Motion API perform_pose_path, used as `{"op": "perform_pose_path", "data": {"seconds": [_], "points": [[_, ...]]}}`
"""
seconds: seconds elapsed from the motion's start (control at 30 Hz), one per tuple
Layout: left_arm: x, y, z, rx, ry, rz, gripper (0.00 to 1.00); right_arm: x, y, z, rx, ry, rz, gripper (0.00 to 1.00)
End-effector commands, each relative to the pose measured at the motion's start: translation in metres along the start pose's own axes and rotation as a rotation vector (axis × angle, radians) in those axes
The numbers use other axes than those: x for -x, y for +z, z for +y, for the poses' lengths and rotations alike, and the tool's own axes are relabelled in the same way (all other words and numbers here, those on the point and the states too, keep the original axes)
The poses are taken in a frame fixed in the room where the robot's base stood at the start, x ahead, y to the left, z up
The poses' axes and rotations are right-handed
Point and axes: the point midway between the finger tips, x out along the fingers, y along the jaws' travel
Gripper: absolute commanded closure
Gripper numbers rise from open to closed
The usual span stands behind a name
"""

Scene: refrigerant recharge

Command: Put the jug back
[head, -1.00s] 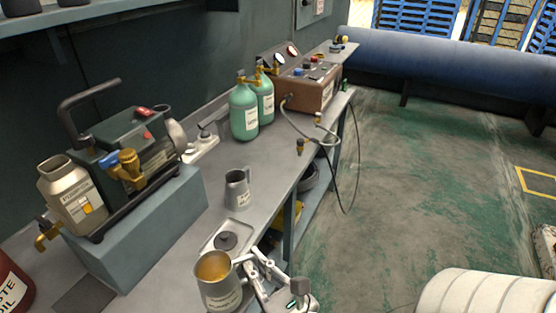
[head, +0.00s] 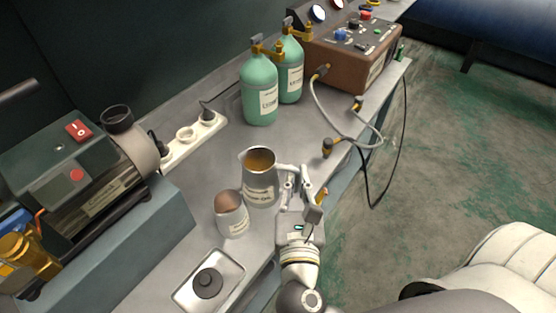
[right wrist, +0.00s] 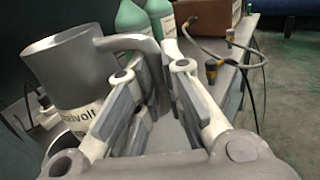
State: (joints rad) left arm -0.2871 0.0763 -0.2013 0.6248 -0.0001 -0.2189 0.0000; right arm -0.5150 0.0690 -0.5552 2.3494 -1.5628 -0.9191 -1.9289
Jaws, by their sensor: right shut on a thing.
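A grey metal jug (head: 258,188) with amber liquid in it is upright over the workbench, beside the green cylinders. My right gripper (head: 290,180) is shut on its handle, from the right. In the right wrist view the jug (right wrist: 85,75) fills the left side, and its handle runs between the fingers of my gripper (right wrist: 155,70). I cannot tell whether its base touches the bench. A second grey vessel (head: 232,220) with a brown top stands just in front and to the left of it. My left gripper is not in view.
A tray with a dark round lid (head: 208,283) lies nearer on the bench (head: 190,232). A pump (head: 90,180) is at left, a power strip (head: 195,135) behind. Green cylinders (head: 260,90), a brown gauge box (head: 350,50) and a hose with brass fittings (head: 327,148) are farther back.

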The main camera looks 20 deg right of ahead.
Motion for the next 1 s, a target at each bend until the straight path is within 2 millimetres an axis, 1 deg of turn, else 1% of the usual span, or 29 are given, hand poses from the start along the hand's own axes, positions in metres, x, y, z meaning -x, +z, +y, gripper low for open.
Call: {"op": "perform_pose_path", "data": {"seconds": [0.07,0.17,0.3,0.43,0.5,0.6,0.7,0.83,1.0], "points": [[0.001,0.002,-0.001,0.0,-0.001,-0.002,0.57,-0.002,0.002,0.0,-0.002,-0.014,-0.001,1.0],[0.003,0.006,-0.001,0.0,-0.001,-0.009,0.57,-0.014,-0.003,-0.003,0.002,-0.022,-0.001,1.0],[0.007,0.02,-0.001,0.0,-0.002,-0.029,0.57,-0.044,-0.016,-0.009,0.003,-0.022,-0.002,1.0],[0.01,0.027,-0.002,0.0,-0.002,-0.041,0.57,-0.074,-0.029,-0.015,0.003,-0.021,-0.002,1.0],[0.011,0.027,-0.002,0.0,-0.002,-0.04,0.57,-0.091,-0.036,-0.019,0.003,-0.022,-0.002,1.0],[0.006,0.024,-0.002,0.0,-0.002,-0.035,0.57,-0.105,-0.06,-0.022,0.003,-0.021,0.002,1.0],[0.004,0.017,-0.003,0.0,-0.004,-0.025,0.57,-0.117,-0.074,-0.025,0.002,-0.02,0.0,1.0],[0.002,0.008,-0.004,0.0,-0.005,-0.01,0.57,-0.126,-0.085,-0.026,-0.001,-0.019,0.0,1.0],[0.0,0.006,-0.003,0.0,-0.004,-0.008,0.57,-0.135,-0.096,-0.029,0.0,-0.021,0.001,1.0]]}}
